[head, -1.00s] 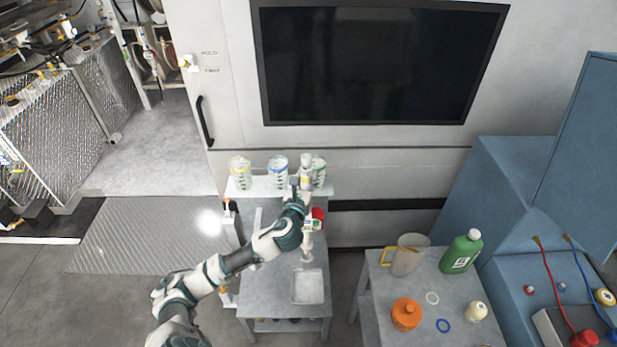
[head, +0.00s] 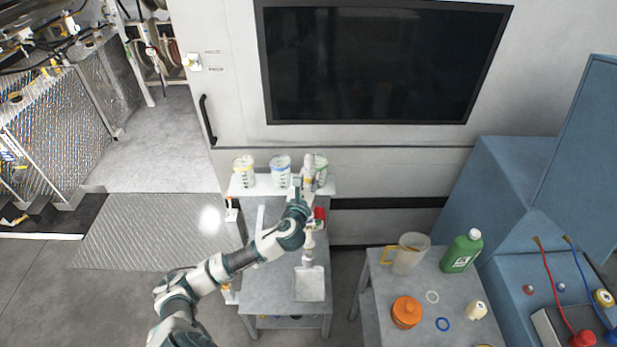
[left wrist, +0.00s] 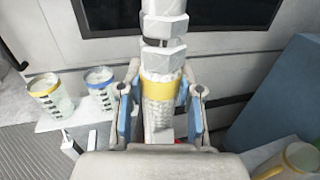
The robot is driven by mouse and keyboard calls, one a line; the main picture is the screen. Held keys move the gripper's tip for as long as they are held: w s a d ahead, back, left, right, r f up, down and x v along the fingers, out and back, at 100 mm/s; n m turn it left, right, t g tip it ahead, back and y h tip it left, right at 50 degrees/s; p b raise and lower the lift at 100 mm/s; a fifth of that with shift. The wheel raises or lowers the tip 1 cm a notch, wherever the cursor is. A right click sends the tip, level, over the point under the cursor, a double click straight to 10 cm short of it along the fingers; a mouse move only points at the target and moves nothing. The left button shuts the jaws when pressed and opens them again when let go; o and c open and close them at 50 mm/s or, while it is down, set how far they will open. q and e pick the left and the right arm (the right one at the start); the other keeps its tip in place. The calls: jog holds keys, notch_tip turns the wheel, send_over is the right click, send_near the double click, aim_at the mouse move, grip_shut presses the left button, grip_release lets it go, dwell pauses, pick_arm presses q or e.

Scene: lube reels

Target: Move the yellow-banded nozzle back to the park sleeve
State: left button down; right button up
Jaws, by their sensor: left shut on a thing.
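The yellow-banded nozzle (left wrist: 162,92) stands upright between the fingers of my left gripper (left wrist: 161,115), white and segmented above the band and ribbed below. Its blue-padded fingers are shut on it. In the head view the nozzle (head: 308,172) shows in front of the shelf, beside the green-banded cup, with my left gripper (head: 302,194) just below. The nozzle's lower end is hidden behind the wrist. I cannot pick out the park sleeve with certainty; a small white holder (head: 231,213) is at the grey table's left edge. My right gripper is not in view.
A white shelf (head: 238,188) carries a yellow-banded cup (head: 244,171), a blue-banded cup (head: 281,172) and a green-banded cup (head: 321,168). The grey table (head: 268,290) has a shallow tray. A right-hand table holds a pitcher (head: 408,256), green bottle (head: 461,252) and orange container (head: 406,312).

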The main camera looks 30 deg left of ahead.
aim_at(309, 188)
pick_arm(q)
jog(key=shift+f+b, duration=0.5)
jog(key=shift+f, duration=0.55)
jog(key=shift+f+b, duration=0.55)
jog(key=shift+f, duration=0.65)
jog(key=shift+f+b, duration=0.9)
jog(key=shift+f, duration=0.8)
